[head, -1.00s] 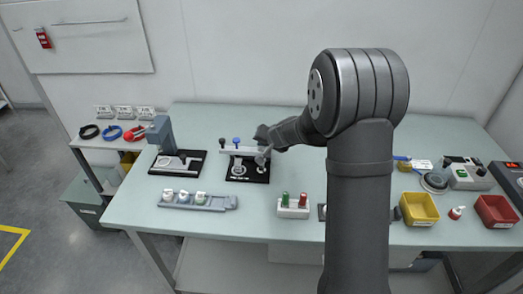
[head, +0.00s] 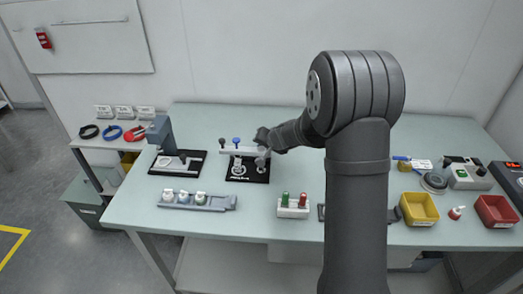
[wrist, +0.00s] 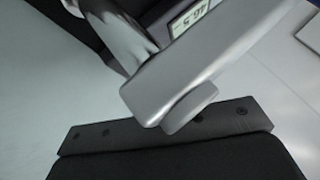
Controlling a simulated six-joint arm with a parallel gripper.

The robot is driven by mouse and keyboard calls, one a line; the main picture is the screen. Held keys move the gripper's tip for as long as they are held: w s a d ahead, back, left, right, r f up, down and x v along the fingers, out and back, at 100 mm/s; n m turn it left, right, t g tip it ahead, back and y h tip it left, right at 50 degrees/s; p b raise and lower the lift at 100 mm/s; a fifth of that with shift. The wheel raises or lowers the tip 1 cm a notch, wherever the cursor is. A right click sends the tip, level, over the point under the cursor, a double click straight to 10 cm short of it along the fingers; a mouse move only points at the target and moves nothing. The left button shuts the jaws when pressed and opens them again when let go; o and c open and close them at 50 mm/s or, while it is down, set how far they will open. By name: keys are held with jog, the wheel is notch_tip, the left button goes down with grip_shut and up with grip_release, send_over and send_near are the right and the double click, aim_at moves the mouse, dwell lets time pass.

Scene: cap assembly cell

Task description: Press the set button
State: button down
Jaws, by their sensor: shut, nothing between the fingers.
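A black-based fixture (head: 236,176) with a pale crossbar (head: 231,150) stands at the back of the table, left of my arm. A black knob (head: 221,142) and a blue knob (head: 236,141) rise from the crossbar. My gripper (head: 263,160) is shut and empty at the fixture's right end, pointing down. In the wrist view a silver bar with a rounded stub (wrist: 190,106) lies close to the camera. A small numeric display (wrist: 189,17) shows partly behind it. I cannot tell which part is the set button, or whether my fingertips touch anything.
A grey-blue press (head: 160,135) on a black base stands left of the fixture. A rail (head: 215,203) with several white-capped pieces lies in front. A block (head: 293,209) with green and red pieces sits front centre. Yellow (head: 419,210) and red bins (head: 495,211) are at right.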

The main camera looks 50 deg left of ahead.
jog(key=shift+s+d+f, duration=0.1)
jog(key=shift+s+f, duration=0.05)
jog(key=shift+f, duration=0.3)
jog(key=shift+s+d+f, duration=0.1)
jog(key=shift+s+f, duration=0.05)
jog(key=shift+f, duration=0.3)
jog(key=shift+r, duration=0.1)
dwell(0.3)
jog(key=shift+s+r, duration=0.2)
jog(key=shift+r, duration=0.85)
jog(key=shift+w+r, duration=0.2)
jog(key=shift+r, duration=2.15)
